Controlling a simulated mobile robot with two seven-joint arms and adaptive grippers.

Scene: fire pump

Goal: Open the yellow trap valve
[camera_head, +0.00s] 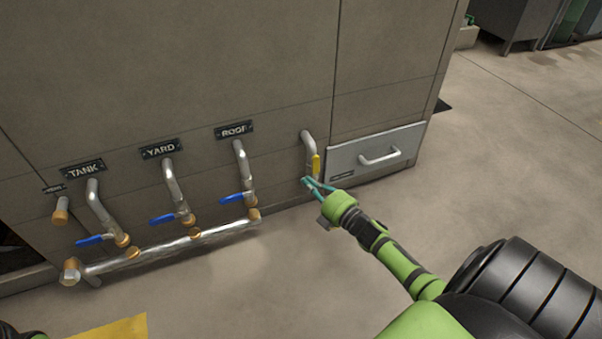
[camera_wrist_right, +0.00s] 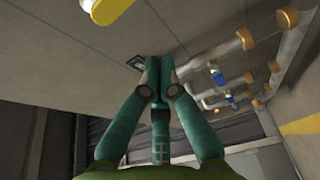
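The yellow trap valve handle (camera_head: 316,163) is on the short silver pipe (camera_head: 308,143) at the right of the pipe row, below and right of the ROOF pipe. In the head view it points down. My right gripper (camera_head: 306,181) is just below the handle, with its teal fingers toward the pipe's lower end. In the right wrist view the fingertips (camera_wrist_right: 159,62) are together with nothing visible between them. The yellow handle (camera_wrist_right: 112,10) shows at the top edge there, apart from the fingers.
Blue-handled valves (camera_head: 238,198) sit on the TANK, YARD and ROOF pipes, joined by a low silver manifold (camera_head: 170,247). A grey drawer panel (camera_head: 345,160) with a white handle is right of the yellow valve. The floor in front is clear.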

